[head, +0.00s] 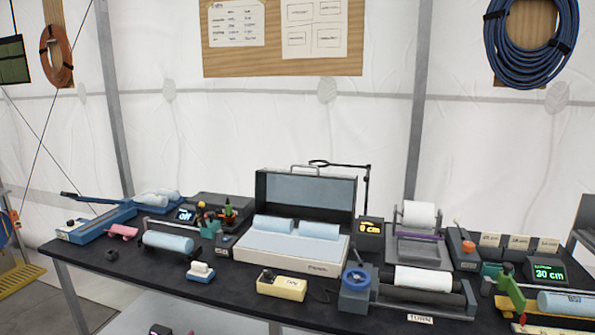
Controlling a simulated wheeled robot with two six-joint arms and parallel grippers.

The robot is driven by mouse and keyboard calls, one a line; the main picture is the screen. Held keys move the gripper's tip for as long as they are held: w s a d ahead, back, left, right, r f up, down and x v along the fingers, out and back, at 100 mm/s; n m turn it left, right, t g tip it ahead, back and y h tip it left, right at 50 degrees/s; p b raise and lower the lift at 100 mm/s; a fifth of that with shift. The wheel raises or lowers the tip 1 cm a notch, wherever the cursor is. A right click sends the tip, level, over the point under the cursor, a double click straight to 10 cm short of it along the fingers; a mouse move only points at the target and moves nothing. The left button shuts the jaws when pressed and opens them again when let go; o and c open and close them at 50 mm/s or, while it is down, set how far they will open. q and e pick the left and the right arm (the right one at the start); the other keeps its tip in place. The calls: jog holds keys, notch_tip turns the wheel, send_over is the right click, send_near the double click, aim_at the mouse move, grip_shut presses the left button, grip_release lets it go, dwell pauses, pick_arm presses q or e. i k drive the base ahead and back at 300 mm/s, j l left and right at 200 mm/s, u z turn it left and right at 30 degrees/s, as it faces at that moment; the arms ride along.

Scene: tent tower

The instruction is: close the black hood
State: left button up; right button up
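The black hood (305,190) stands raised, near upright, at the back of a white box-shaped unit (290,258) in the middle of the black table. A grey handle (305,168) sits on the hood's top edge. The hood's inner face is blue-grey and turned towards me. Two light blue rolls (273,224) lie side by side on the unit's pale blue top, in front of the hood. Neither of my grippers is in the head view.
A thin black stand (366,185) rises close to the hood's right side, by a "0 cm" display (370,228). In front are a yellow block (282,287) and a roller device with a blue wheel (358,282). A blue roll (168,242) lies left.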

aim_at(270, 191)
jog(key=i+l+u, duration=0.25)
jog(key=i+l, duration=0.15)
jog(key=i, duration=0.25)
jog(key=i+l+u, duration=0.25)
jog(key=i+l, duration=0.25)
jog(key=i, duration=0.1)
